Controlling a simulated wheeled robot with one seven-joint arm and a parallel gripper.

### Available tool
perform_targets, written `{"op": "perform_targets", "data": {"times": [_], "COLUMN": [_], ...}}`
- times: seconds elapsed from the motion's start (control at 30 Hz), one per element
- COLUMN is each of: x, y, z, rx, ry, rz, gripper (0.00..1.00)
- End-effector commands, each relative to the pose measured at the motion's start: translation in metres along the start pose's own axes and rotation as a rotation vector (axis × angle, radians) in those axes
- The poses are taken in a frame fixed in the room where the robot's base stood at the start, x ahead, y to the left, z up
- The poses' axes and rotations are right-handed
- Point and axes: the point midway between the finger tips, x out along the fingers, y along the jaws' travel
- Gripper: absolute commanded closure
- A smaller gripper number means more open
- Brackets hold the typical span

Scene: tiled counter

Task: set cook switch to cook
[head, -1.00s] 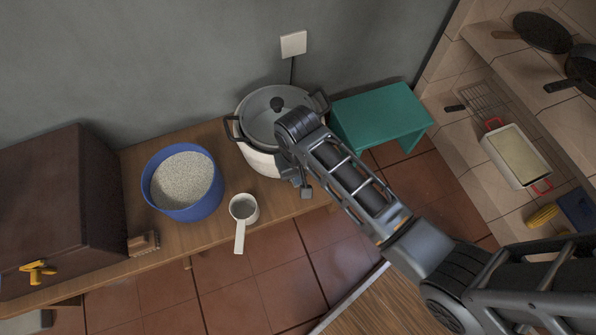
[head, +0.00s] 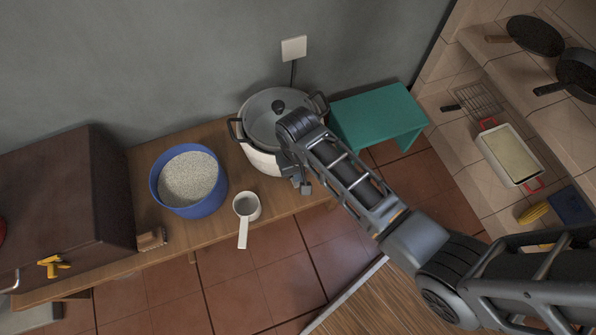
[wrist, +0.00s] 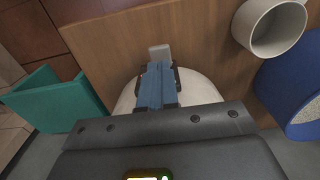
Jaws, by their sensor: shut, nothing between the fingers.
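The rice cooker (head: 262,159), a white pot with a grey lid and dark side handles, stands on the wooden counter. My gripper (head: 305,186) is low at its front right, and my arm covers part of the cooker. In the wrist view my gripper (wrist: 157,72) has its blue fingers shut with nothing between them. The white cooker body (wrist: 205,92) shows on both sides of them. A small pale tab (wrist: 160,52), perhaps the cook switch, sits just beyond the fingertips. I cannot tell whether they touch it or which setting it is in.
A white measuring cup (head: 246,207) and a blue tub of rice (head: 189,207) stand left of the cooker. A teal stool (head: 380,115) is to its right. A dark wooden box (head: 70,195) fills the counter's left end. Open tiled floor lies in front.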

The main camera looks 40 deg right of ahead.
Motion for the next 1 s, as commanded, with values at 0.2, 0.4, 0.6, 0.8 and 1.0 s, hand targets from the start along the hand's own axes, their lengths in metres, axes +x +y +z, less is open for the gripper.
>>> {"op": "perform_targets", "data": {"times": [0.2, 0.4, 0.6, 0.8, 1.0], "x": [-0.050, -0.086, -0.105, -0.108, -0.108], "y": [0.000, -0.001, -0.001, -0.001, -0.001], "z": [-0.003, -0.003, -0.003, -0.002, -0.003], "rx": [0.000, 0.000, 0.000, 0.000, 0.000], "ry": [0.006, 0.005, 0.005, 0.004, 0.004], "rz": [-0.002, -0.002, -0.002, -0.001, -0.002], "gripper": [1.00, 1.00, 1.00, 1.00, 1.00]}}
